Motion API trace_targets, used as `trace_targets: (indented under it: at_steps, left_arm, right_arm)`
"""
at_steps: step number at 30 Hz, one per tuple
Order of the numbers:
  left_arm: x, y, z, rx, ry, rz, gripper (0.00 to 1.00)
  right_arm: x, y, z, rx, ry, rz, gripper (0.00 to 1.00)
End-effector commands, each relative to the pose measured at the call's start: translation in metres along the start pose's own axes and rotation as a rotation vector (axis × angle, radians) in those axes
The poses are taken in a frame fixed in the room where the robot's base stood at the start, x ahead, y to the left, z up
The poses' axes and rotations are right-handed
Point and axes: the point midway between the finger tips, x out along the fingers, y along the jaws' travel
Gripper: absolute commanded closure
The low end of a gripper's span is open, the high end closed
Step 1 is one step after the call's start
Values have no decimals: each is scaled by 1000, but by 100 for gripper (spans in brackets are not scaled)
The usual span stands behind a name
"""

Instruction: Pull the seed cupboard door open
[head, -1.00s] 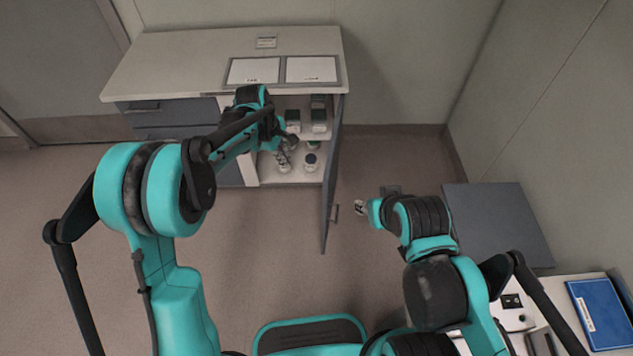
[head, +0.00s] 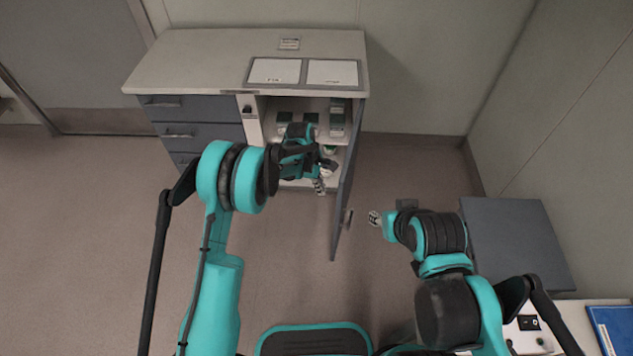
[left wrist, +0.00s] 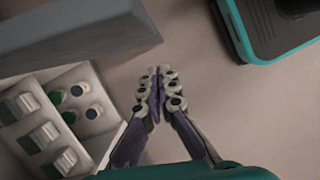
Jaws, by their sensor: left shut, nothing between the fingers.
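The seed cupboard door (head: 346,190) is a grey panel standing wide open, hinged at the cupboard's right side and swung out toward me. Its handle (head: 349,217) is on the right-hand face. My left gripper (head: 320,186) is shut and empty in front of the cupboard opening, left of the door and apart from it.
The open cupboard holds jars and green-topped boxes on white shelves (left wrist: 45,85). Drawers (head: 195,132) are left of it, and two white panels (head: 303,72) lie on top. A grey surface (head: 520,240) and blue folder (head: 613,328) are at the right.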

Motion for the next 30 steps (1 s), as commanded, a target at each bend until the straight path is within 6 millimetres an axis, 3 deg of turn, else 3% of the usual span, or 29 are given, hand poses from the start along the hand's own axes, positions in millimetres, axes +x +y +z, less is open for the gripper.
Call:
trace_targets:
  at_steps: [1,6,22,26,30]
  left_arm:
    - [2,0,12,6,-1,-1,100]
    - [6,-1,30,4,-1,-1,100]
    - [6,-1,41,4,-1,-1,100]
    - [13,-1,66,8,-1,-2,100]
    - [23,0,106,9,-1,-2,100]
  right_arm:
    - [4,0,3,0,0,0,60]
    - [8,0,6,0,0,0,60]
    - [9,0,6,0,0,0,60]
    - [10,0,7,0,0,0,60]
    - [11,0,8,0,0,0,60]
